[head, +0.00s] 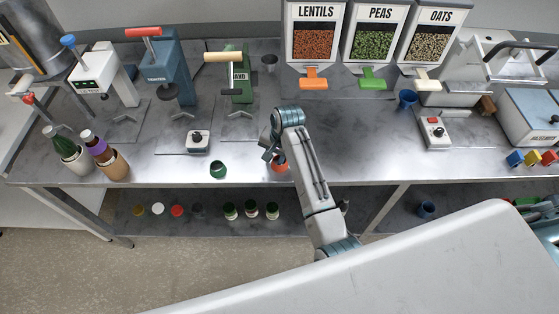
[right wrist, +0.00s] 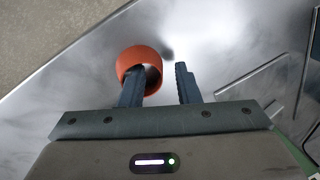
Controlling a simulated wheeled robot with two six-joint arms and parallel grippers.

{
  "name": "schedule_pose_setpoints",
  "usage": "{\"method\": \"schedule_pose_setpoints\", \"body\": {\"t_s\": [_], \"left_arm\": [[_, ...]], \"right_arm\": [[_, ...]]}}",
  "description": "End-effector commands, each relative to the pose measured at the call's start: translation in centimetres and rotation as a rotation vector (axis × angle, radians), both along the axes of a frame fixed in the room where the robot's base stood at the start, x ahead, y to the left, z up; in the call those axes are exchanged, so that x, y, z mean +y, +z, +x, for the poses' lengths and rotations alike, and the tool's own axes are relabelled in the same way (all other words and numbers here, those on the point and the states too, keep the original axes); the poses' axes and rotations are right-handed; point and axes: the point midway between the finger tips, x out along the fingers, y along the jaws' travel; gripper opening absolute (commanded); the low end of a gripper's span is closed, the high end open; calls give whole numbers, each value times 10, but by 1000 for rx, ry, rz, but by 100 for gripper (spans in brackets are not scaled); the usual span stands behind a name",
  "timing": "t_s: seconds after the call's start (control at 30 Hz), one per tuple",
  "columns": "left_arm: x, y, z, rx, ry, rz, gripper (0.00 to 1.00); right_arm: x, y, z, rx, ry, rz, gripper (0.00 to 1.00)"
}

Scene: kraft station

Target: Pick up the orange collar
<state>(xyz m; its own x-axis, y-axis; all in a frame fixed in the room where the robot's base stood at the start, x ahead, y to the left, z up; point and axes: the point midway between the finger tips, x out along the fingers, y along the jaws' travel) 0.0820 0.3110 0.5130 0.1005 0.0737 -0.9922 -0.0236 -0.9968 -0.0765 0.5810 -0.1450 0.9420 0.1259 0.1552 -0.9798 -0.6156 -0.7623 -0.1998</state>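The orange collar (head: 281,166) is a short ring near the front edge of the steel table, partly hidden by my right gripper in the head view. It also shows in the right wrist view (right wrist: 139,54), with its opening turned toward the lower right. My right gripper (head: 272,157) is open at the collar. In the right wrist view, the left finger of this gripper (right wrist: 160,83) overlaps the collar, and the right finger is apart from it on the right. I cannot tell whether the left finger touches the collar or enters it. My left gripper is not in view.
A green collar (head: 218,170) stands to the left near the table's front edge (head: 243,184). Several presses line the back left. Lentil, pea and oat dispensers (head: 374,45) stand behind. A blue cup (head: 406,99) is at right.

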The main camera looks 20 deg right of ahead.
Motion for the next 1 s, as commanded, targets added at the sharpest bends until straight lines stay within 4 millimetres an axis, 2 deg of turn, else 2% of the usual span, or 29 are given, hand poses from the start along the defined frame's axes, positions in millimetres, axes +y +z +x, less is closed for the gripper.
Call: {"method": "schedule_pose_setpoints", "body": {"t_s": [0.07,0.2,0.23,0.73,1.0], "left_arm": [[0,0,0,0,0,0,78],[0,0,0,0,0,0,78],[0,0,0,0,0,0,78],[0,0,0,0,0,0,78],[0,0,0,-1,0,0,78]], "right_arm": [[0,0,0,0,0,0,30],[0,0,0,0,0,0,2],[0,0,0,0,0,0,0],[0,1,1,0,0,0,0],[1,16,13,0,3,0,0]]}}
